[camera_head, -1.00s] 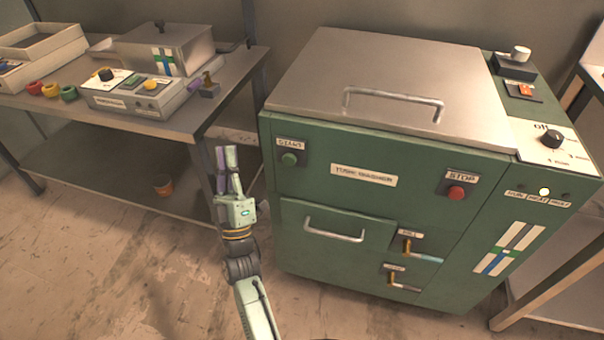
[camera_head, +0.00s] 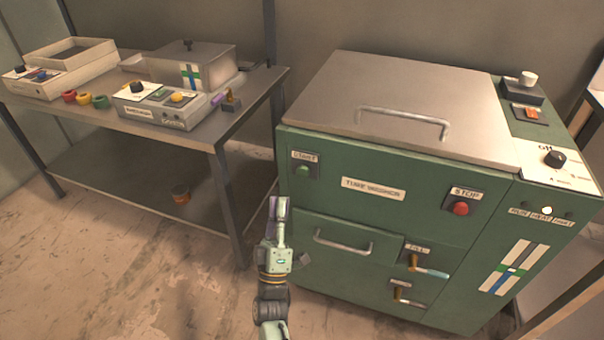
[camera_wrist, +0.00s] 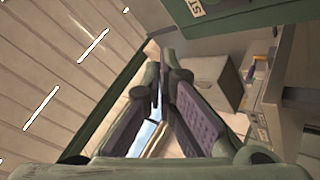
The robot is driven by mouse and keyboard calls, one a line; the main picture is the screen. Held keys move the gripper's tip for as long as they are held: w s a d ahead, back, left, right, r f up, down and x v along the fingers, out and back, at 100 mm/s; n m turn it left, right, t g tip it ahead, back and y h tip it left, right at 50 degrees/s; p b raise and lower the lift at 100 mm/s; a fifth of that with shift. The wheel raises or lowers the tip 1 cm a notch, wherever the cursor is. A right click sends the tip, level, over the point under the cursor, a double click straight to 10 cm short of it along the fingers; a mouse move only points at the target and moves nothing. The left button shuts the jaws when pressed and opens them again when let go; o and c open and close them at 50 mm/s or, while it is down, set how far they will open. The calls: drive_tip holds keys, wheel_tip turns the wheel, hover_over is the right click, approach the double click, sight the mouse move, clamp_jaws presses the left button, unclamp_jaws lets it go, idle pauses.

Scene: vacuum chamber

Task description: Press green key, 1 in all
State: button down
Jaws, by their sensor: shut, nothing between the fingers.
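A round green button (camera_head: 303,170) sits under a START label on the front of the green tank washer (camera_head: 350,215). A flat greenish key (camera_head: 160,94) shows on the control box (camera_head: 160,118) on the bench. My gripper (camera_head: 278,202) is shut and empty, pointing up in front of the washer's left edge, below and left of the green button in the head view. It looks clear of the button. In the wrist view my gripper (camera_wrist: 163,65) has its purple-padded fingers together at the tips; the green button is not visible there, only part of a label (camera_wrist: 196,8).
A red STOP button (camera_head: 460,208) is on the washer's right front. A drawer handle (camera_head: 343,242) and two valve levers (camera_head: 412,262) stick out below. The bench (camera_head: 205,135) at left holds boxes and several coloured rings.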

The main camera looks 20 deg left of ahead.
drive_tip(key=w+b, duration=0.1)
drive_tip(key=w, duration=0.7)
drive_tip(key=shift+d+b, duration=0.2)
drive_tip(key=shift+b, duration=0.15)
idle(1.0)
drive_tip(key=shift+w, duration=0.35)
drive_tip(key=shift+w, duration=0.5)
idle(0.8)
drive_tip(key=shift+s, duration=0.9)
drive_tip(key=shift+s, duration=0.15)
drive_tip(key=s+p, duration=0.1)
drive_tip(key=s, duration=0.3)
drive_tip(key=shift+s+a+p, duration=0.1)
drive_tip(key=shift+s+p, duration=0.2)
drive_tip(key=shift+s, duration=0.1)
